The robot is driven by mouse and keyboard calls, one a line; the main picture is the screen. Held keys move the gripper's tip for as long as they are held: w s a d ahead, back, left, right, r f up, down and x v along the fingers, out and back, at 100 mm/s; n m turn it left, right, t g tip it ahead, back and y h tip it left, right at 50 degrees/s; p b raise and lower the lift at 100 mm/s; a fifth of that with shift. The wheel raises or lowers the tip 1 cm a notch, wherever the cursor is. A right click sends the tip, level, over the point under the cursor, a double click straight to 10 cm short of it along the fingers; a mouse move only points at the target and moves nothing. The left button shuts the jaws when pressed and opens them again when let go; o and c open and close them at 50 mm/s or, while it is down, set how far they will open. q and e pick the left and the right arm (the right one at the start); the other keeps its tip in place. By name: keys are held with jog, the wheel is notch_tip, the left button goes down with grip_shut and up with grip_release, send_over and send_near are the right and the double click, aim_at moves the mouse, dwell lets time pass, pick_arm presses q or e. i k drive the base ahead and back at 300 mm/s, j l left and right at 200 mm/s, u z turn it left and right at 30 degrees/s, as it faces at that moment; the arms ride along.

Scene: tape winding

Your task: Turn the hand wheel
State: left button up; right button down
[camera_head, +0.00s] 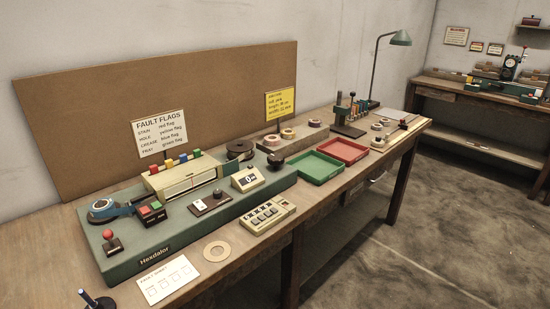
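A long green machine (150,254) marked "Hexdalor" sits on the wooden workbench. A small dark round part (276,161) at its right end looks like a hand wheel, but it is too small to be sure. A dark reel (239,149) stands behind it to the left. A blue tape roll (103,208) is at the left end, with a red-knobbed lever (112,242) in front. Neither of my grippers is in view.
A green tray (315,167) and a red tray (342,151), both seemingly empty, lie right of the machine. A keypad box (265,217), a flat ring (217,251) and a paper sheet (168,279) lie along the front. A lamp (400,38) stands behind. The floor right of the bench is clear.

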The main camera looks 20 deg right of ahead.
aim_at(276, 160)
jog(key=l+u, duration=0.1)
jog(key=u, duration=0.55)
jog(key=l+u, duration=0.8)
jog(key=k+l+u, duration=0.15)
jog(key=l, duration=0.3)
jog(key=l+u, duration=0.2)
jog(key=l, duration=0.25)
jog(key=k+l, duration=0.1)
jog(key=l, duration=0.2)
jog(key=k+l, duration=0.25)
jog(key=l, duration=0.3)
jog(key=u, duration=0.05)
